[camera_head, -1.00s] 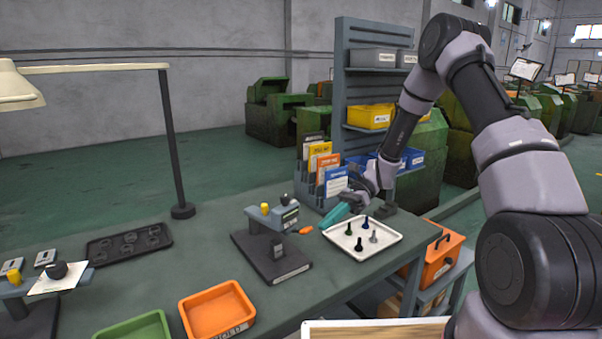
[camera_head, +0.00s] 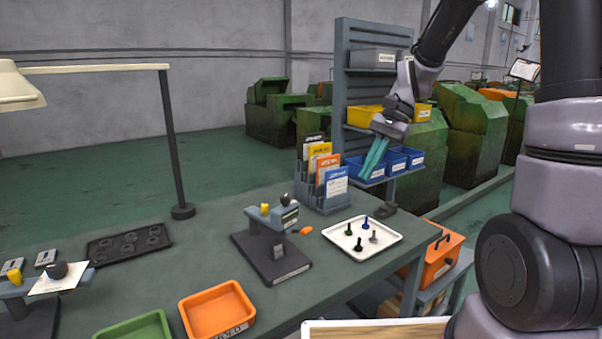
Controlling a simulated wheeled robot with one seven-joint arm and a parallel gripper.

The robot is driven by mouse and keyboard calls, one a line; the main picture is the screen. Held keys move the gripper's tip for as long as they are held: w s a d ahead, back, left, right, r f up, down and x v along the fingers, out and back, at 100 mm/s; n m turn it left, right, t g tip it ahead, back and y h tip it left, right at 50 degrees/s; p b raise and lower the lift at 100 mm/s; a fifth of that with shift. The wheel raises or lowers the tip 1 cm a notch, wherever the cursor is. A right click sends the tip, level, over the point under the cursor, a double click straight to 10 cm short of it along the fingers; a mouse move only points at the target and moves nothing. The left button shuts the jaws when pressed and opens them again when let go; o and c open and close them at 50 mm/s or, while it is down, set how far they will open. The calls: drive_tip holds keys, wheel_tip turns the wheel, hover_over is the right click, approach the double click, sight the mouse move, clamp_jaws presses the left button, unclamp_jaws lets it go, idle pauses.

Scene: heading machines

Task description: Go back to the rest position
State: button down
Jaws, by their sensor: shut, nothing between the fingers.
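My gripper (camera_head: 371,160) hangs in the air at the right of the workbench. It is in front of the blue bins of the shelf rack, above and behind the white tray. Its teal fingers point down and a little left, close together, with nothing visible between them. My arm reaches down to it from the upper right of the picture. Part of the arm runs out of the top of the frame.
The white tray (camera_head: 333,229) holds several small dark and coloured parts. A grey gauge stand (camera_head: 270,240), a document holder (camera_head: 323,196), an orange bin (camera_head: 217,311) and a lamp (camera_head: 170,140) stand on the workbench (camera_head: 190,258). The shelf rack (camera_head: 343,80) rises behind.

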drive_tip(key=s+d+r+n+t+h, duration=0.1)
drive_tip(key=s+d+r+n+t, duration=0.1)
drive_tip(key=s+d+r+t, duration=0.2)
drive_tip(key=s+d+r+n+t+h, duration=0.1)
drive_tip(key=s+d+r+t, duration=0.4)
drive_tip(key=r, duration=0.5)
drive_tip(key=shift+s+d+r+n+t+h, duration=0.25)
drive_tip(key=shift+s+n+t+h, duration=0.2)
drive_tip(key=shift+s+h, duration=0.45)
